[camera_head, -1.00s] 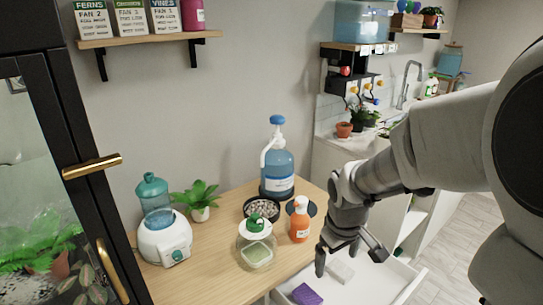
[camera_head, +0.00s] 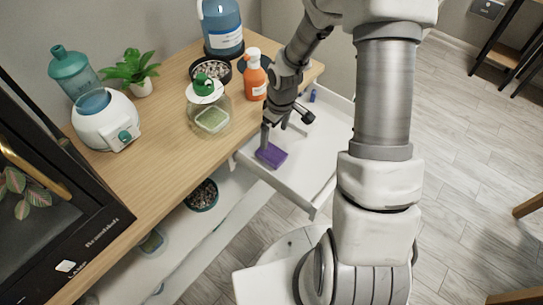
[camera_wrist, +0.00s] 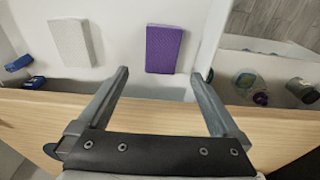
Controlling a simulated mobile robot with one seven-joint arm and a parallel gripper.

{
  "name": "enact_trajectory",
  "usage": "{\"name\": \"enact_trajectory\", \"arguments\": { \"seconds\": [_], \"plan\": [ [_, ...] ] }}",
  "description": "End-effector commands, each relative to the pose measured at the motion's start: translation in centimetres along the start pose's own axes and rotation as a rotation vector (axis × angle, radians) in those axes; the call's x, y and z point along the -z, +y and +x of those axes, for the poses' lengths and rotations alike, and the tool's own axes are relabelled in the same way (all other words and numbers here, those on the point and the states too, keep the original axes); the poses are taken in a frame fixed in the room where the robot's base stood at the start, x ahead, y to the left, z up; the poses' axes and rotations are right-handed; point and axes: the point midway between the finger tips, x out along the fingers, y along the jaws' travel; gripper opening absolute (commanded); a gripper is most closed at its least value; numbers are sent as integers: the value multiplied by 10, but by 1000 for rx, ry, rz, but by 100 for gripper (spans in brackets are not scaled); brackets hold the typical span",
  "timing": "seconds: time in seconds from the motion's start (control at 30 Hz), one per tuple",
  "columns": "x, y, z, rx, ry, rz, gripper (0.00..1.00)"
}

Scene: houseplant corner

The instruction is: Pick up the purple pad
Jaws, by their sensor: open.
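The purple pad (camera_head: 271,155) lies flat in the open white drawer (camera_head: 311,172), close to the wooden cabinet top. In the wrist view the purple pad (camera_wrist: 164,49) lies beyond my open fingers, nearer the right one. My gripper (camera_head: 285,127) is over the drawer, just above and behind the pad in the head view. In the wrist view my gripper (camera_wrist: 159,88) has its fingers spread wide with nothing between them. I cannot tell the exact height of the fingertips above the pad.
A white pad (camera_wrist: 75,43) lies left of the purple one in the drawer, with small blue items (camera_wrist: 34,82) further left. An orange bottle (camera_head: 254,75) and a glass jar (camera_head: 208,110) stand on the wooden top (camera_head: 165,155) beside the drawer.

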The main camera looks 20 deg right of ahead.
Motion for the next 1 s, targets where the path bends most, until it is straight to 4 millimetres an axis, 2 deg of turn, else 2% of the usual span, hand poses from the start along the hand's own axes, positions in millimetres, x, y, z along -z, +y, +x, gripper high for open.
{"name": "enact_trajectory", "arguments": {
  "seconds": [0.03,0.1,0.47,0.73,1.0],
  "plan": [
    [0,-1,14,2,-2,-2,100],
    [-1,-1,25,1,-2,0,100],
    [-2,-1,50,0,-1,0,100],
    [-6,-4,88,1,-1,0,100],
    [-5,-3,91,-1,0,1,100]
  ]
}}
